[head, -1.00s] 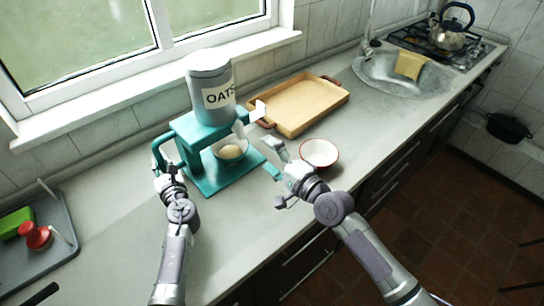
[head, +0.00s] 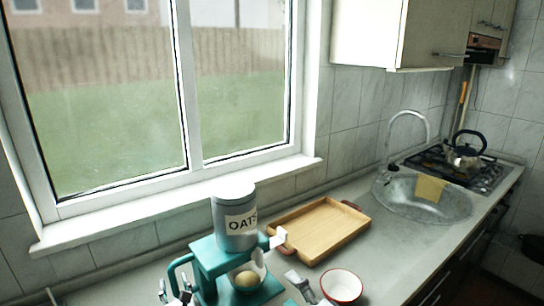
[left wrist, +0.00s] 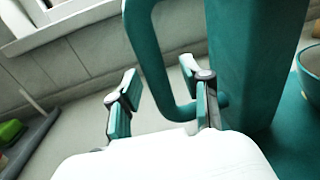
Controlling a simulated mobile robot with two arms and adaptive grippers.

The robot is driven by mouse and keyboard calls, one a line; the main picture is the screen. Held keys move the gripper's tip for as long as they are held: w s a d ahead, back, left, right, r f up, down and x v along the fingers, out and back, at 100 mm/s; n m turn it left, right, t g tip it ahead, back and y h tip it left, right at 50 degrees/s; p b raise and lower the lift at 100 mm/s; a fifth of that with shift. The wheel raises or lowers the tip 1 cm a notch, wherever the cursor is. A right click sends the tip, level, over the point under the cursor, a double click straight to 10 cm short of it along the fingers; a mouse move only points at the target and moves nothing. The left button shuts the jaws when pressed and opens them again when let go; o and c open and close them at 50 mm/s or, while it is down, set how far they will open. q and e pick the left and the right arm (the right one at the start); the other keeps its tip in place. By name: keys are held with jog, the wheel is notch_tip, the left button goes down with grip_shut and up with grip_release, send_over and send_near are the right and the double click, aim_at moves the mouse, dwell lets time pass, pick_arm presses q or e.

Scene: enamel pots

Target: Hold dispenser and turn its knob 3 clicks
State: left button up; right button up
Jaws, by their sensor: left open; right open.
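The dispenser (head: 211,257) is a teal stand with a grey canister marked OATS (head: 235,217) on top. It stands upright on the counter. A white knob-like piece (head: 278,239) sticks out on its right side. A bowl with pale contents (head: 247,279) sits inside the stand. My left gripper (head: 179,291) is open at the teal loop handle (head: 176,268) on the left side. In the left wrist view, the handle (left wrist: 163,75) passes between its open fingers (left wrist: 165,98). My right gripper (head: 303,285) is open and empty, right of the dispenser, partly cut off below.
A wooden tray (head: 357,228) lies behind and right of the dispenser. A white bowl with red rim (head: 342,287) stands near my right gripper. Further right are a sink (head: 440,211) with a yellow cloth (head: 431,188) and a kettle on the hob (head: 464,156). The window is behind.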

pick_arm(q)
jog(key=v, duration=1.1)
jog(key=shift+s+d, duration=0.15)
jog(key=shift+s, duration=0.1)
notch_tip(320, 180, up, 6)
jog(key=p, duration=0.6)
jog(key=shift+s, duration=0.2)
jog(key=shift+d+f, duration=0.1)
